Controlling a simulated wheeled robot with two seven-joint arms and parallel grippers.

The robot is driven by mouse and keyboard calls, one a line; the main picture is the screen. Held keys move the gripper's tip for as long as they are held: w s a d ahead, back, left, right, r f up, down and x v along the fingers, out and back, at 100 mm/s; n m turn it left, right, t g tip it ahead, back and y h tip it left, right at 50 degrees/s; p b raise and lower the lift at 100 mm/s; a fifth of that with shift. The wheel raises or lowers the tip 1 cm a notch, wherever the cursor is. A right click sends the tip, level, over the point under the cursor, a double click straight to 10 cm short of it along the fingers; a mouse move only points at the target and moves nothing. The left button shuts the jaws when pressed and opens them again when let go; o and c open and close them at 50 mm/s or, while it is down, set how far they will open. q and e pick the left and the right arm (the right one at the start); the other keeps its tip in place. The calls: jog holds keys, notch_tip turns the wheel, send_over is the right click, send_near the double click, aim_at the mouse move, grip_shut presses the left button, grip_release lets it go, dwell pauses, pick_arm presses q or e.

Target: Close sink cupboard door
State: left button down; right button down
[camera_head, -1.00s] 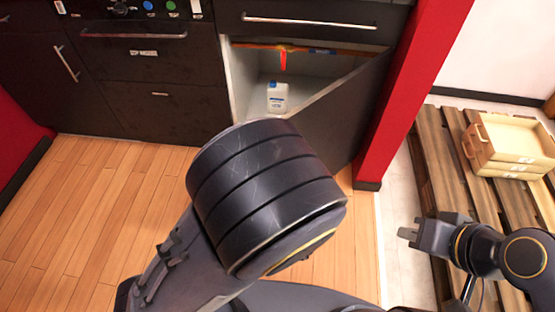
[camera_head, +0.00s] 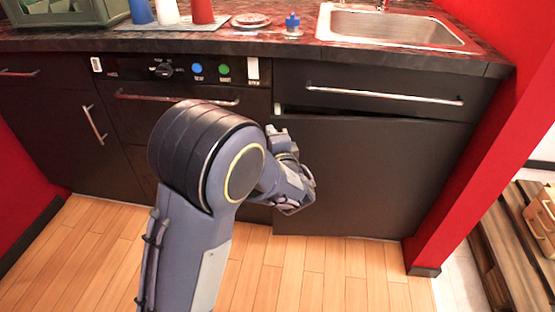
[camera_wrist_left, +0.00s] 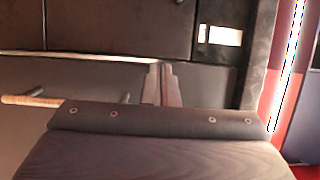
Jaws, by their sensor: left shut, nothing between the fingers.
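The dark sink cupboard door (camera_head: 375,175) is below the sink drawer and looks nearly flush with its frame. A narrow gap with a pale edge shows along its top left. My left gripper (camera_head: 300,185) is low in front of the door's left edge, partly hidden by my own arm. In the left wrist view its two fingers (camera_wrist_left: 161,72) are together and empty, pointing at the dark cabinet front. Whether they touch the door cannot be told. My right gripper is out of view.
The sink drawer handle (camera_head: 385,95) and the oven handle (camera_head: 175,97) stick out above. The sink (camera_head: 390,28) is in the counter. A red wall post (camera_head: 465,160) stands at the right, beside a pallet (camera_head: 500,250). Wooden floor is open in front.

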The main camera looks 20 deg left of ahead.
pick_arm(q)
jog(key=shift+w+d+x, duration=0.1)
jog(key=shift+d+x, duration=0.1)
jog(key=shift+x, duration=0.8)
jog(key=shift+w+d+x, duration=0.15)
jog(key=shift+d+x, duration=0.05)
jog(key=shift+x, duration=0.8)
jog(key=shift+b, duration=0.3)
